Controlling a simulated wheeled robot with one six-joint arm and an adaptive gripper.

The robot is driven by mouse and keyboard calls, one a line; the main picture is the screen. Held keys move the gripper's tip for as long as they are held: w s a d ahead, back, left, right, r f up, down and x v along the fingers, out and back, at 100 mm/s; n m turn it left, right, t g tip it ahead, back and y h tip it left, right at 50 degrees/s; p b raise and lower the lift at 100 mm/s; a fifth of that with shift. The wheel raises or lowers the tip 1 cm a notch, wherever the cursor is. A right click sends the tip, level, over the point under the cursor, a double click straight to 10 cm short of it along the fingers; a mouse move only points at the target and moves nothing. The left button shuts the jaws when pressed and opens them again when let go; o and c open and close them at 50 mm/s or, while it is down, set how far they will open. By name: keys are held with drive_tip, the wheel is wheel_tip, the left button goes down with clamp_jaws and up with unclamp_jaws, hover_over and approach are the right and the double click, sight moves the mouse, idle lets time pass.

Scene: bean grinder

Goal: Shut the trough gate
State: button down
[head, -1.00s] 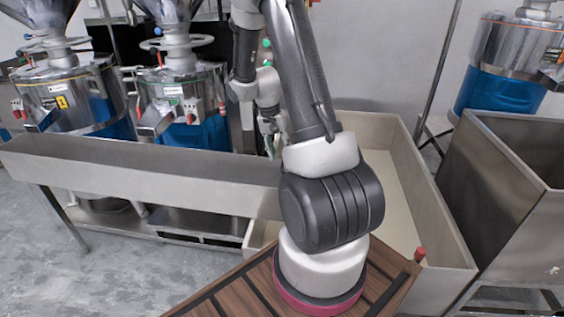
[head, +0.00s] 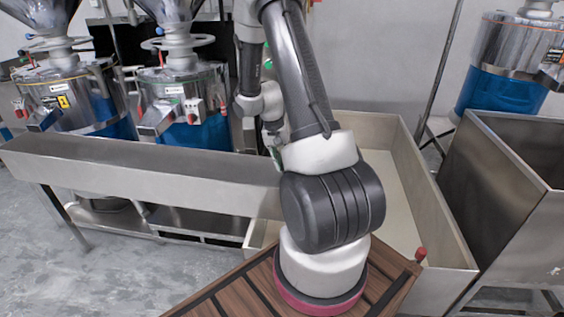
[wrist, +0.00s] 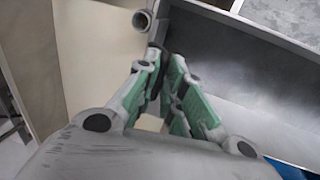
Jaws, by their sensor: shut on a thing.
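The metal trough (head: 140,165) runs along the left, and its right end meets the pale bin (head: 400,180). In the wrist view the dark trough inside (wrist: 240,75) is on the right and the pale bin (wrist: 95,50) on the left. My gripper (wrist: 165,72) is at the corner between them, its green-padded fingers closed together on a thin part of the trough gate. That part is mostly hidden by the fingers. A grey round-ended piece (wrist: 141,20) shows just beyond the fingertips. In the head view my gripper (head: 272,140) is small and partly hidden behind my arm.
Grinders with blue bases (head: 190,105) stand behind the trough. Another metal bin (head: 510,190) stands at the right. A red knob (head: 421,253) is near the pale bin's front corner. Open floor (head: 100,275) lies at the front left.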

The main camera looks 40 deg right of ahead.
drive_tip(key=shift+f, duration=2.6)
drive_tip(key=c, duration=1.5)
unclamp_jaws()
drive_tip(key=shift+f, duration=0.1)
